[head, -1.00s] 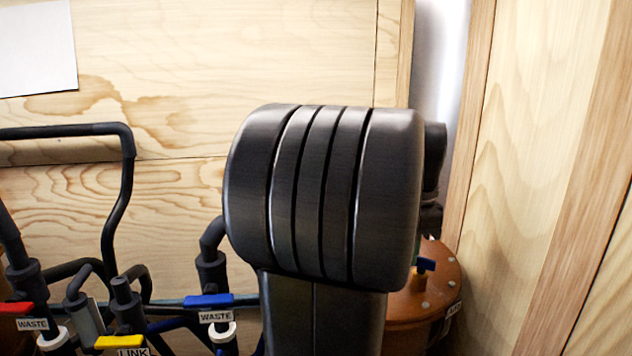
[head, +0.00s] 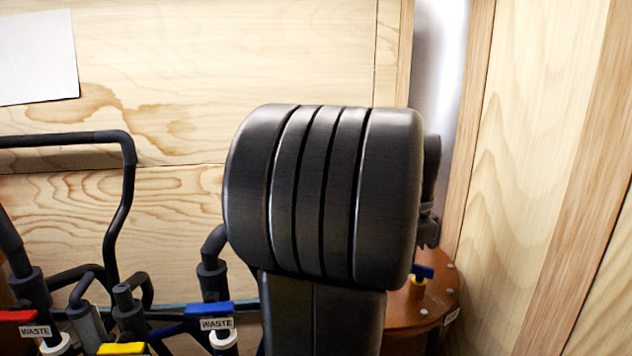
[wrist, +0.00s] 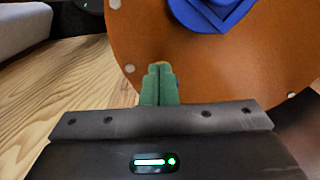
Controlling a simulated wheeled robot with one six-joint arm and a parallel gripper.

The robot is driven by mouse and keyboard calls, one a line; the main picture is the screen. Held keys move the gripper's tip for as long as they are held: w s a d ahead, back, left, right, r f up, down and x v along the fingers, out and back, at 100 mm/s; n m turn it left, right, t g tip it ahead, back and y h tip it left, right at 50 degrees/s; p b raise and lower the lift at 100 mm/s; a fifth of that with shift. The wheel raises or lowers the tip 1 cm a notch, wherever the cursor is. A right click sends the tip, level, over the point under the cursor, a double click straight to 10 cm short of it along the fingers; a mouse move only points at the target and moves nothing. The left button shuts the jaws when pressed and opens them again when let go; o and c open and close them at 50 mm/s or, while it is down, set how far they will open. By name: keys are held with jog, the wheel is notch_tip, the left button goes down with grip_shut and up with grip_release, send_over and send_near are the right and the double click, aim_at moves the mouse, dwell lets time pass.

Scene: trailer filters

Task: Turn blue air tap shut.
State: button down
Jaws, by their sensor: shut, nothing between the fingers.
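The blue air tap (head: 423,272) sits on top of the round orange-brown filter lid (head: 438,300), right of my arm in the head view. In the wrist view the tap's blue part (wrist: 215,10) is cut off by the top edge, above the orange lid (wrist: 255,70). My gripper (wrist: 160,68) shows there as green fingers, shut together and empty. The fingertips overlap the lid's lower left edge in the picture, below and left of the tap, apart from it. Whether they touch the lid I cannot tell. My arm hides part of the filter in the head view.
A blue-handled waste valve (head: 209,308), a yellow-handled valve (head: 122,349) and a red-handled waste valve (head: 18,316) stand on dark pipes at the lower left. A wooden wall (head: 545,150) rises close on the right.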

notch_tip(320, 180, up, 6)
jog(key=p, duration=0.6)
jog(key=shift+a+r, duration=0.15)
